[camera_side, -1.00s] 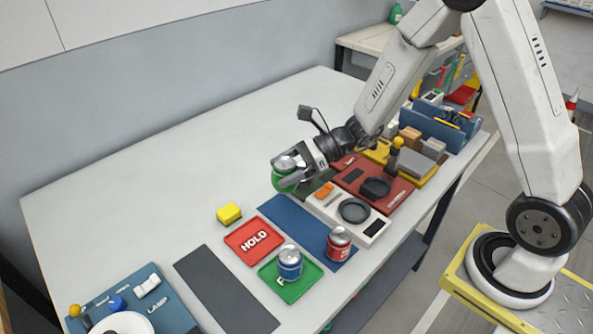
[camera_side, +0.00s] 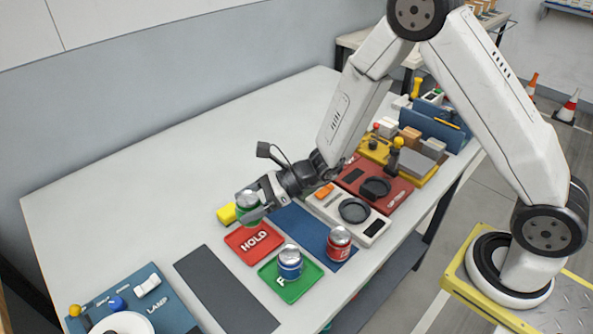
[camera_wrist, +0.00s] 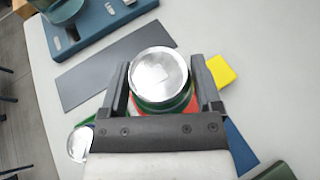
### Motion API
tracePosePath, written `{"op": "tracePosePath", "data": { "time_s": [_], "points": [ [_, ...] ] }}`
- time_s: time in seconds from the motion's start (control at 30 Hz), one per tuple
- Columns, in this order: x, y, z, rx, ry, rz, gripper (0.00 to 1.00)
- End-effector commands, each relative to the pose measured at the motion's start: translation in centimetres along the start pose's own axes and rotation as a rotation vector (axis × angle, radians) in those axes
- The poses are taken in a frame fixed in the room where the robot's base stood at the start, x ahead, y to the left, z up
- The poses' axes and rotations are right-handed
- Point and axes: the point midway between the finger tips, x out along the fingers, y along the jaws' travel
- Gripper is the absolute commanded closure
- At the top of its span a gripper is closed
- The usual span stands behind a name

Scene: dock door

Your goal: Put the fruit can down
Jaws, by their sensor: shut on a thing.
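My gripper (camera_side: 258,205) is shut on a green can with a silver lid (camera_side: 246,204), which I take to be the fruit can. In the wrist view the can (camera_wrist: 161,78) sits upright between the two fingers of my gripper (camera_wrist: 160,90). In the side view the can is over the far edge of the red HOLD tray (camera_side: 255,243), near the yellow block (camera_side: 227,214). Part of the red tray shows under the can in the wrist view. Whether the can touches the tray or table is hard to tell.
A blue can (camera_side: 290,262) stands on the green tray (camera_side: 291,287). A red can (camera_side: 339,243) stands on the blue mat (camera_side: 293,220). A dark grey strip (camera_side: 224,290) and the blue LAMP board (camera_side: 172,312) lie at the left. The table behind is clear.

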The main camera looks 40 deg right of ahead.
Motion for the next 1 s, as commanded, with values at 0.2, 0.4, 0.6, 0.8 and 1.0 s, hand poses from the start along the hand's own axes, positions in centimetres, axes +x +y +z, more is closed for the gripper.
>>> {"op": "tracePosePath", "data": {
  "time_s": [0.2, 0.4, 0.6, 0.8, 1.0],
  "points": [
    [0.8, 0.0, -2.1, 0.003, 0.000, 0.000, 0.98],
    [1.1, 0.0, -2.9, 0.000, -0.001, 0.000, 0.98],
    [1.2, 0.0, -3.0, 0.000, -0.001, 0.000, 0.98],
    [1.7, 0.0, -4.3, 0.002, 0.000, 0.001, 0.98],
    [2.3, 0.0, -5.8, 0.002, 0.000, 0.000, 0.98]
  ]
}}
